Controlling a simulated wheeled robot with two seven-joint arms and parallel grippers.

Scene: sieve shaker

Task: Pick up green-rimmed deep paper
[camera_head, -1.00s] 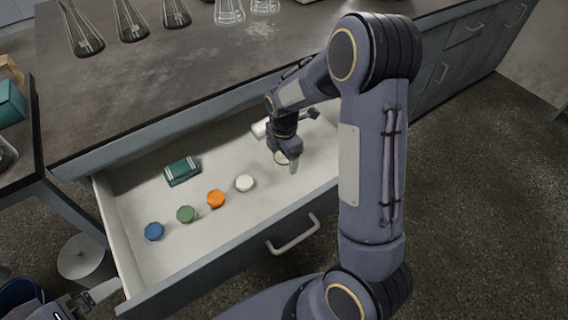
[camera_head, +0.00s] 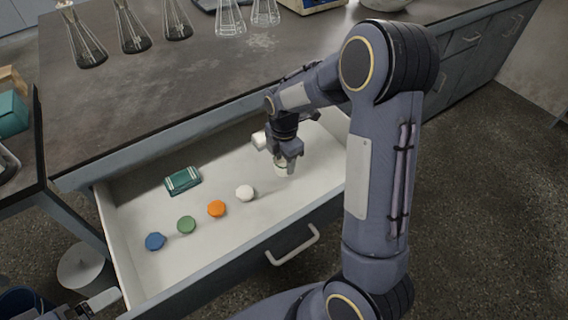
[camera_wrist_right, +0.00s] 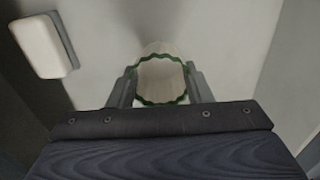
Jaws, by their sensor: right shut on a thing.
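The green-rimmed deep paper (camera_wrist_right: 160,72) is a pale cup with a wavy green edge. In the right wrist view it sits between the two fingers of my right gripper (camera_wrist_right: 160,88), which is shut on it. In the head view my right gripper (camera_head: 285,163) points down inside the open drawer, with a small pale part of the deep paper (camera_head: 282,170) showing below it. I cannot tell whether the paper still touches the drawer floor. My left gripper (camera_head: 92,304) shows only partly at the lower left, away from the drawer, and its opening is unclear.
The open drawer (camera_head: 150,270) also holds blue (camera_head: 155,241), green (camera_head: 187,225), orange (camera_head: 216,208) and white (camera_head: 245,193) round pieces and a teal pack (camera_head: 183,180). A white block (camera_wrist_right: 43,46) lies near my right gripper. Glass flasks (camera_head: 133,35) stand on the bench (camera_head: 190,85).

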